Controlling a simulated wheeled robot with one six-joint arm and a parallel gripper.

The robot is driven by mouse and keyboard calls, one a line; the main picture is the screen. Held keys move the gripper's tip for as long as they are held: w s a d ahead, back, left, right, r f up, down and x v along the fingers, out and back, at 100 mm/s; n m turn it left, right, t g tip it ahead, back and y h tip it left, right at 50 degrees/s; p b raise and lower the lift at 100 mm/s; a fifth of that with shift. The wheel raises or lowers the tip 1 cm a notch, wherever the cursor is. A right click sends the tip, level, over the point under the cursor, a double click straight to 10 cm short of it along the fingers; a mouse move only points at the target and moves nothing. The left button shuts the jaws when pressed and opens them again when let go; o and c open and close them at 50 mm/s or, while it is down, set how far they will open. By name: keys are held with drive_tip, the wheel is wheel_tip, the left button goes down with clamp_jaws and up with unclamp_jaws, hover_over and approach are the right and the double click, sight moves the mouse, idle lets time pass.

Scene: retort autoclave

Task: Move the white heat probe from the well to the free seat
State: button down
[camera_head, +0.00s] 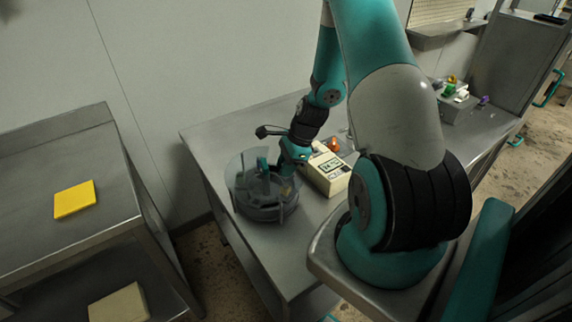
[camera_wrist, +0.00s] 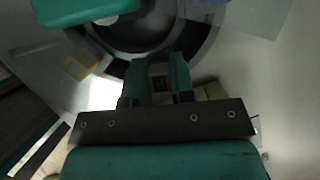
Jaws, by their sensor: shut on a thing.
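My gripper (camera_head: 284,168) is low over the right side of a round grey drum (camera_head: 262,213) on the steel bench. In the wrist view my gripper (camera_wrist: 158,80) has its fingers close together on a small, dark-looking square-ended piece (camera_wrist: 159,82). Its colour is unclear, so I cannot tell whether it is the white heat probe. The drum also shows in the wrist view (camera_wrist: 193,62), with a dark round middle. A yellow piece (camera_wrist: 80,65) sits inside it. I cannot make out the well or a free seat for certain.
A beige instrument with a display (camera_head: 326,174) stands right beside the drum, with an orange piece (camera_head: 333,145) behind it. A clear panel (camera_head: 238,172) rises at the drum's left. A grey block (camera_head: 455,107) with small coloured pieces is at the back right. The bench's left part is clear.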

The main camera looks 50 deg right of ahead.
drive_tip(key=shift+c, duration=2.4)
unclamp_jaws()
drive_tip(key=shift+a+r, duration=0.1)
wheel_tip(320, 180, up, 4)
drive_tip(key=p, duration=0.3)
drive_tip(key=shift+p, duration=0.3)
drive_tip(key=shift+a+r+p, duration=0.15)
drive_tip(key=shift+r+p, duration=0.3)
drive_tip(key=shift+r, duration=0.25)
drive_tip(key=shift+p+v, duration=0.8)
drive_tip(key=shift+p, duration=0.1)
drive_tip(key=shift+w, duration=0.15)
